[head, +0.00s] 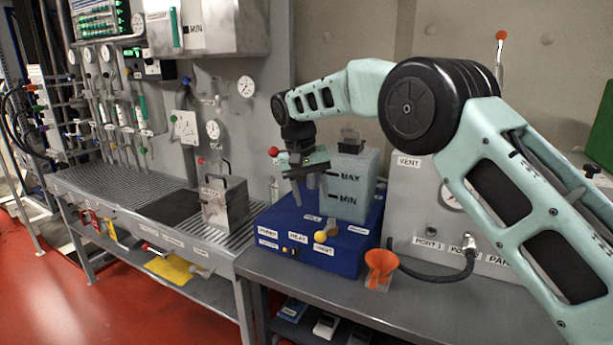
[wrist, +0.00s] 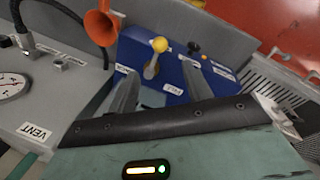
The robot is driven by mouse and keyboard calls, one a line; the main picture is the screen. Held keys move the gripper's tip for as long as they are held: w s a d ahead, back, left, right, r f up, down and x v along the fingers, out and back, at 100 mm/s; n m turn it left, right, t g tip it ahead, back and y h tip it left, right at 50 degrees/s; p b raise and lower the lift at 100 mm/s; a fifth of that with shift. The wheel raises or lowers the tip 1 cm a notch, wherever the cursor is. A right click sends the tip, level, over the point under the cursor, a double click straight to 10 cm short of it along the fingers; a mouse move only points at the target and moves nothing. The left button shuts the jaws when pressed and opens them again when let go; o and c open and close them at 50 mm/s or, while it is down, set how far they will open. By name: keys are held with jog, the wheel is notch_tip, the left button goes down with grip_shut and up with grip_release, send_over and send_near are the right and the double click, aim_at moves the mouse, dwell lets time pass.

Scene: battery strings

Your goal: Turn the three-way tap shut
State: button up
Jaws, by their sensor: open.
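The three-way tap is a short lever with a yellow ball knob (head: 321,236) on top of a blue box (head: 285,228). Labels surround it; their small print is hard to read, and one reads like FILL. In the wrist view the yellow knob (wrist: 160,45) tops a pale lever, lying in line with the gap between my fingers. My gripper (head: 304,187) is open, pointing down above the box, left of and higher than the knob in the head view. In the wrist view my gripper (wrist: 160,73) shows two spread fingers with nothing held between them. Contact with the lever cannot be told.
A tank marked MAX and MIN (head: 348,185) stands on the box behind the tap. An orange funnel (head: 380,268) and a black hose (head: 440,276) are to the right, by a panel marked VENT (head: 408,190). A grey metal case (head: 225,203) stands left.

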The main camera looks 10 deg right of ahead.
jog(key=r, duration=0.3)
jog(key=a+r, duration=0.1)
jog(key=r, duration=0.1)
jog(key=shift+r, duration=0.4)
jog(key=s+a+f+n+y, duration=0.1)
jog(key=s+a+n, duration=0.15)
jog(key=s, duration=0.95)
jog(key=s+a+n+y, duration=0.2)
jog(key=s+n, duration=0.1)
jog(key=s, duration=0.9)
jog(key=s+d+f+n, duration=0.1)
jog(key=s+d+f, duration=0.2)
jog(key=s, duration=0.7)
jog(key=s+d+f+n, duration=0.1)
jog(key=s+d+f, duration=0.3)
jog(key=s, duration=0.5)
jog(key=shift+s+d+n, duration=0.35)
jog(key=shift+s+d, duration=0.05)
jog(key=shift+d, duration=0.15)
